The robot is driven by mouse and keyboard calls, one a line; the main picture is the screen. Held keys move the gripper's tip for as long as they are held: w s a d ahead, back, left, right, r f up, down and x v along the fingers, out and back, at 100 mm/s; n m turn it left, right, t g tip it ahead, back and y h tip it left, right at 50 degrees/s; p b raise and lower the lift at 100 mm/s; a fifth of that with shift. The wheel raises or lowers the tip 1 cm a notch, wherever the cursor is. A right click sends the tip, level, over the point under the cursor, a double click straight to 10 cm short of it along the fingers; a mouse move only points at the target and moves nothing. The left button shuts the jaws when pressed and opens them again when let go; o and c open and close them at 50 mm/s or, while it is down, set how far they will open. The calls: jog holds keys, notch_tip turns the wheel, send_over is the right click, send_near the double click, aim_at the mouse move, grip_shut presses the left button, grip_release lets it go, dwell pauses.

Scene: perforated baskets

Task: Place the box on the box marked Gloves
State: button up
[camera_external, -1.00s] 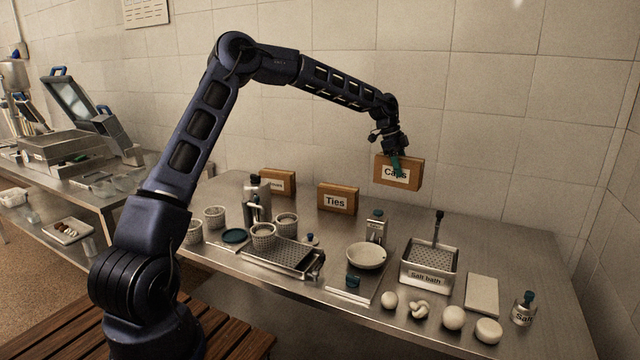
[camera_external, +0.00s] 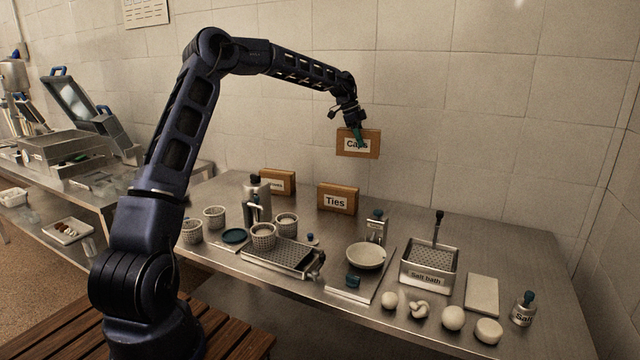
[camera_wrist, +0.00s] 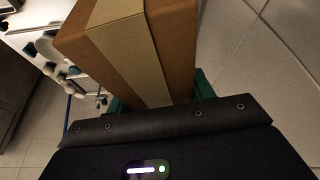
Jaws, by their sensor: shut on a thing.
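My gripper (camera_external: 359,134) is shut on the brown box marked Caps (camera_external: 366,150) and holds it in the air, well above the table. In the wrist view the held box (camera_wrist: 172,50) fills the top middle, with a pale strip along it and green finger parts at its sides. A second brown box marked Ties (camera_external: 338,199) stands on the table below and a little left of the held box. A third brown box (camera_external: 277,182) stands further left at the back. Its label is partly hidden by a metal bottle and I cannot read it fully.
A metal bottle (camera_external: 257,190) stands in front of the left box. Several perforated cups, a perforated tray (camera_external: 283,256), a white bowl (camera_external: 366,256) and a Salt bath basin (camera_external: 430,263) stand nearer the front. The tiled wall is close behind the boxes.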

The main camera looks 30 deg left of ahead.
jog(key=w+a+r+n+t, duration=0.1)
jog(key=w+a+r+n, duration=0.1)
jog(key=a, duration=0.7)
jog(key=w+a+r+n, duration=0.1)
jog(key=a, duration=0.9)
notch_tip(320, 180, up, 3)
jog(key=n+t+y, duration=0.1)
jog(key=n, duration=0.3)
send_over(278, 171)
notch_tip(278, 171, down, 19)
jog(key=shift+s+d+r, duration=0.1)
jog(key=shift+s+d, duration=0.05)
jog(key=shift+f, duration=0.25)
jog(key=o, duration=1.1)
jog(key=shift+r, duration=0.1)
jog(key=v, duration=1.2)
jog(key=shift+s+d+r, duration=0.15)
jog(key=shift+s+d, duration=0.05)
